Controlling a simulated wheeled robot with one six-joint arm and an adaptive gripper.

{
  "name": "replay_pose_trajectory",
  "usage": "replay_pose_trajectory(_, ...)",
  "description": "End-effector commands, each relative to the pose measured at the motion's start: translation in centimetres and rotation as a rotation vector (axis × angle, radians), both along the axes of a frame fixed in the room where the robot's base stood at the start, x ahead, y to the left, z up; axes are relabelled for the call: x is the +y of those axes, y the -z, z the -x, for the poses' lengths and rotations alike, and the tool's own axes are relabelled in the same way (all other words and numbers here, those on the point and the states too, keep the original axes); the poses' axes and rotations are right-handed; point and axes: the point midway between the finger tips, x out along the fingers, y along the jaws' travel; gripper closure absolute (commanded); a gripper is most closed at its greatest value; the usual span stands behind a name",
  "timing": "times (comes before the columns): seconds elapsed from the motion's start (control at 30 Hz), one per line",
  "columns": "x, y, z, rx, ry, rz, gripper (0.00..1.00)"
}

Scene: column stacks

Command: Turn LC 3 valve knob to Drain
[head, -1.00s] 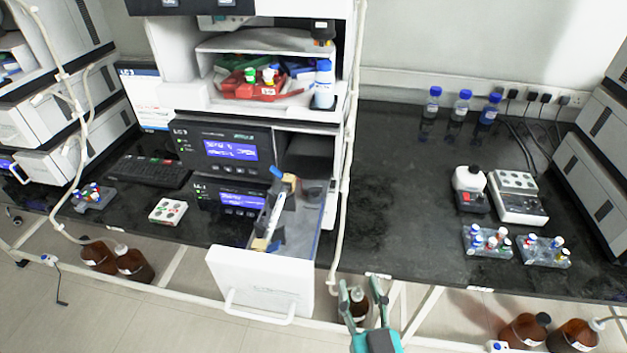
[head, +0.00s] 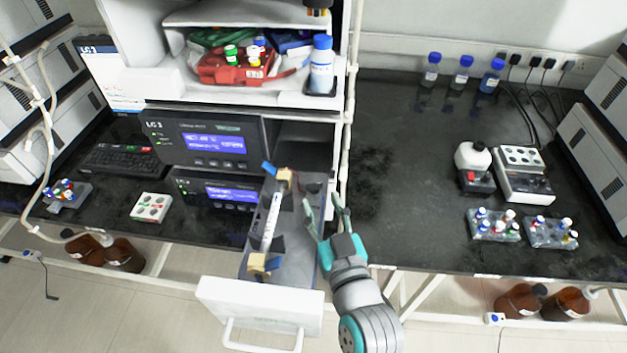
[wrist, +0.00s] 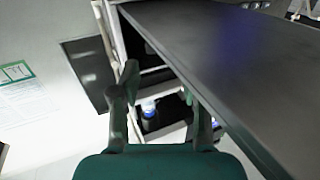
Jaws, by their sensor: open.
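The LC 3 stack (head: 215,112) stands left of centre in the head view, with two black modules and blue displays. Its lower drawer (head: 262,308) is pulled open. Inside it a white column (head: 271,222) lies between two tan fittings, each with a blue piece; the upper blue piece (head: 268,168) may be the valve knob, but I cannot tell, and no Drain mark is readable. My gripper (head: 324,212) is open and empty at the drawer's right side, its fingers pointing up the picture. In the wrist view my gripper (wrist: 162,100) shows its fingers apart.
A white pipe (head: 347,130) runs upright beside the stack, close to my fingers. The black bench (head: 400,170) is clear just right of it. Bottles, a small device (head: 522,175) and vial racks (head: 495,225) stand farther right. A keyboard (head: 120,158) lies left.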

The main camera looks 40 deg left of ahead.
Motion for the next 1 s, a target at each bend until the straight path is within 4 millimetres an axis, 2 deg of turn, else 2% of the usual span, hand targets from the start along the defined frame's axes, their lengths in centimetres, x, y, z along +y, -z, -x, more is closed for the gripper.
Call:
replay_pose_trajectory(0.1, 1.8, -0.1, -1.3, -0.002, 0.0, 0.0, 0.54)
replay_pose_trajectory(0.33, 4.2, 0.0, -3.0, -0.001, 0.0, -0.001, 0.54)
replay_pose_trajectory(0.5, 5.0, -0.1, -3.5, -0.001, 0.0, 0.0, 0.54)
replay_pose_trajectory(0.77, 5.0, 0.0, -3.6, -0.001, 0.001, 0.001, 0.54)
replay_pose_trajectory(0.83, 5.0, 0.0, -3.6, -0.001, 0.001, 0.001, 0.67)
replay_pose_trajectory(0.97, 5.0, 0.0, -3.6, -0.001, 0.001, 0.001, 0.99)
replay_pose_trajectory(1.0, 5.0, 0.0, -3.6, -0.001, 0.001, 0.001, 1.0)
